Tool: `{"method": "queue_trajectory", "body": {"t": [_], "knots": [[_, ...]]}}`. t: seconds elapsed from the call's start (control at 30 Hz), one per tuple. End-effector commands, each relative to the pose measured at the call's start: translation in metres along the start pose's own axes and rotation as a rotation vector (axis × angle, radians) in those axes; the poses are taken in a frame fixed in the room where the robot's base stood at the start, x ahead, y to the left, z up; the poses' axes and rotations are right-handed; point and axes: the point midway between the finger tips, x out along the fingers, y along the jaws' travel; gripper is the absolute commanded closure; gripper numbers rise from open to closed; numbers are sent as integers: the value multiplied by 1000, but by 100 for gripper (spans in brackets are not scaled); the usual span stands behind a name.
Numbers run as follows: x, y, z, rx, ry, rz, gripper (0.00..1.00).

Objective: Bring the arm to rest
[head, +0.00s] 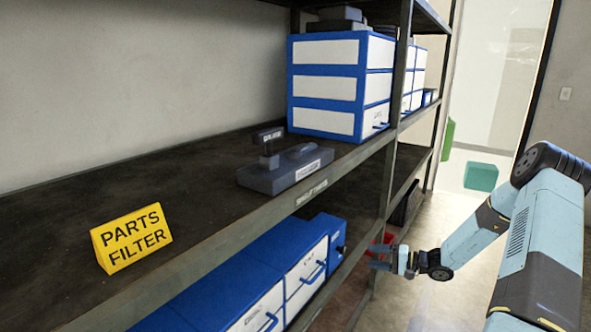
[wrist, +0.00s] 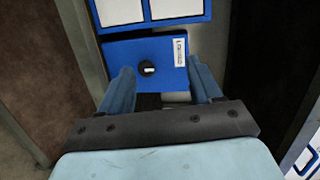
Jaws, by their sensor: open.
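My gripper (head: 381,256) is at the end of my pale blue arm, low beside the shelf's right end in the head view. In the wrist view my gripper (wrist: 165,90) shows two blue fingers spread apart. No object is held between them. Beyond the fingers is a blue panel (wrist: 135,62) with a dark round knob and a white label. I cannot tell whether the fingers touch it.
A dark shelf (head: 60,225) carries a yellow PARTS FILTER sign (head: 131,238), a grey device (head: 285,170) and a blue-white drawer unit (head: 325,85). Blue drawer boxes (head: 262,290) stand below. Floor right of the shelf looks clear near a teal box (head: 481,176).

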Motion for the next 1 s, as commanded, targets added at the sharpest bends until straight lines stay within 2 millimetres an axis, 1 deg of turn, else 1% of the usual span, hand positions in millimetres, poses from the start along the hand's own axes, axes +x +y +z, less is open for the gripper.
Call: {"method": "queue_trajectory", "body": {"t": [0.03,0.1,0.33,0.53,0.77,1.0], "knots": [[2,-14,5,-14,-35,29,36],[4,-30,13,-24,-79,69,36],[9,-79,41,-61,-209,204,36],[9,-119,68,-96,-297,331,36],[4,-163,100,-141,-370,481,36],[-5,-206,134,-195,-411,640,36]]}}
